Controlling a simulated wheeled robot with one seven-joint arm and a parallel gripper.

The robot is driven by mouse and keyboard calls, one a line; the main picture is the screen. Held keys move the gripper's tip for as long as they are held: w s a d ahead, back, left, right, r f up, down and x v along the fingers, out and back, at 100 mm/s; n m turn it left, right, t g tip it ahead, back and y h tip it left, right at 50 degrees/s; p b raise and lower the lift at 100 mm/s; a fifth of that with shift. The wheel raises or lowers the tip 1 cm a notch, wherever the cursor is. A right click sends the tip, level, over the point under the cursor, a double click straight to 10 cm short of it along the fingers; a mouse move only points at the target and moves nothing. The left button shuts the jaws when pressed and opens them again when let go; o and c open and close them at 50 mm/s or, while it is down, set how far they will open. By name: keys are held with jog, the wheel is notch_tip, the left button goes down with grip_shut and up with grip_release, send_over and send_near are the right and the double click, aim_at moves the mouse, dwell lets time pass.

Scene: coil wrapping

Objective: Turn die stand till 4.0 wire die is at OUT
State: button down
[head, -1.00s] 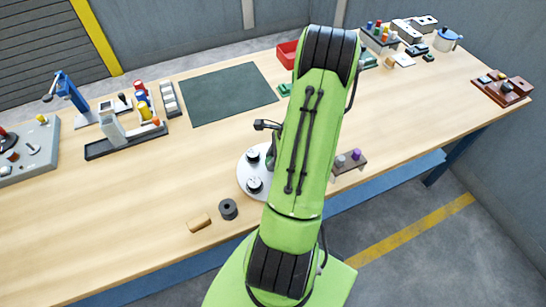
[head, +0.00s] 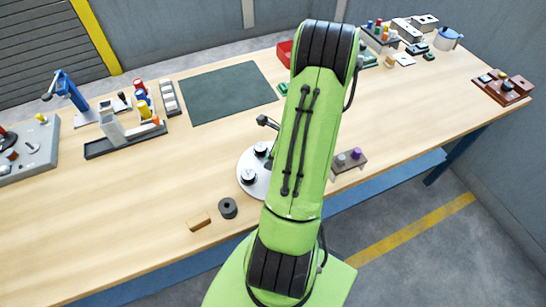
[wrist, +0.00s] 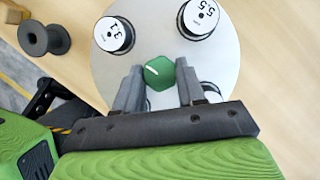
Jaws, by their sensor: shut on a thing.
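The die stand is a round pale disc (head: 243,164) on the table, left of my arm; it fills the middle of the wrist view (wrist: 110,70). A green knob (wrist: 159,73) with a white line is at its centre. My gripper (wrist: 158,82) is shut on this knob, one finger on each side. A die marked 3.1 (wrist: 113,33) stands at the upper left of the disc and one marked 5.5 (wrist: 199,17) at the upper right. Dark parts of other dies show behind the fingers, labels hidden. No 4.0 label or OUT mark is visible.
A dark spool (head: 228,208) and a tan block (head: 199,222) lie near the front edge; the spool also shows in the wrist view (wrist: 44,39). A small brown rack (head: 350,162) is right of my arm. A dark green mat (head: 228,93) lies behind.

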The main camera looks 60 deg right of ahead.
dwell(0.6)
jog(key=c, duration=0.7)
grip_release()
jog(key=shift+r, duration=0.1)
jog(key=p+v, duration=0.2)
jog(key=v, duration=1.3)
jog(key=shift+s+a+r, duration=0.1)
jog(key=shift+s+r, duration=0.05)
jog(key=shift+r, duration=0.15)
